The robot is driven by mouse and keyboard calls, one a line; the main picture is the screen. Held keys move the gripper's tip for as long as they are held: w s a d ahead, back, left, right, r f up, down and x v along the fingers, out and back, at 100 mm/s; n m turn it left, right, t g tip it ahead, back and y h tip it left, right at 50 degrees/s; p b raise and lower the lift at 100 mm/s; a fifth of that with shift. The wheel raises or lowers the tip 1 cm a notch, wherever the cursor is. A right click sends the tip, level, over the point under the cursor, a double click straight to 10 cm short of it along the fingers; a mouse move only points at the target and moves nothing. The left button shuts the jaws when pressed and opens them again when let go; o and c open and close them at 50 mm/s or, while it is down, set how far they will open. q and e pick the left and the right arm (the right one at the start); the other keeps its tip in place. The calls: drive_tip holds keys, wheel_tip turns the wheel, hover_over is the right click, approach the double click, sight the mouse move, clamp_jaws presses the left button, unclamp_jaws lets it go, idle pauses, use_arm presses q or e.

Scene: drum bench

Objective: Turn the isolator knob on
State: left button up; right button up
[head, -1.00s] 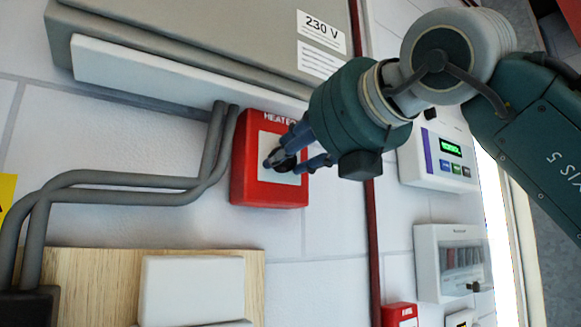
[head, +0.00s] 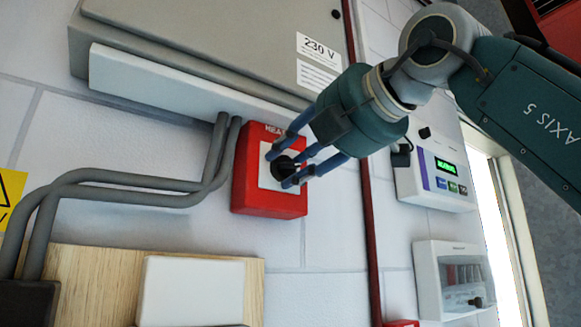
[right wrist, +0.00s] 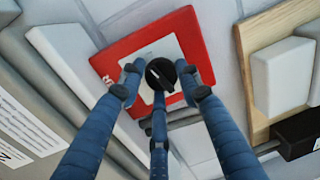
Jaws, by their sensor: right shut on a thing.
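The isolator is a red box (head: 240,195) with a pale front plate, fixed to the white wall in the middle of the head view. Its black knob (head: 283,167) sits at the centre of the plate. My right gripper (head: 284,166) has its blue fingers closed around the knob. In the right wrist view the fingers surround the black knob (right wrist: 161,74), whose pointer bar shows between them. The red box (right wrist: 200,50) lies behind. The fingers partly cover the plate and its lettering. My left gripper is not in view.
A grey cabinet (head: 210,45) marked 230 V overhangs the isolator. Grey conduits (head: 120,180) run at its left. A wooden board (head: 100,265) is below. A controller with a green display (head: 437,180) and a clear-covered unit (head: 452,280) are at the right.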

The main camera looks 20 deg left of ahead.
drive_tip(key=shift+w+d+r+m+b, duration=0.1)
drive_tip(key=shift+m+b, duration=0.1)
drive_tip(key=shift+m, duration=0.5)
drive_tip(key=shift+d+m+b, duration=0.1)
drive_tip(key=shift+m+b, duration=0.1)
drive_tip(key=shift+m, duration=0.5)
drive_tip(key=o, duration=1.1)
drive_tip(key=shift+o, duration=0.2)
drive_tip(key=shift+w+d, duration=0.1)
drive_tip(key=shift+w, duration=0.1)
drive_tip(key=shift+s+d, duration=0.2)
drive_tip(key=shift+s, duration=0.25)
drive_tip(key=f+v, duration=0.1)
drive_tip(key=v, duration=1)
drive_tip(key=shift+w+d+r, duration=0.2)
drive_tip(key=shift+d+r, duration=0.1)
drive_tip(key=shift+r, duration=0.05)
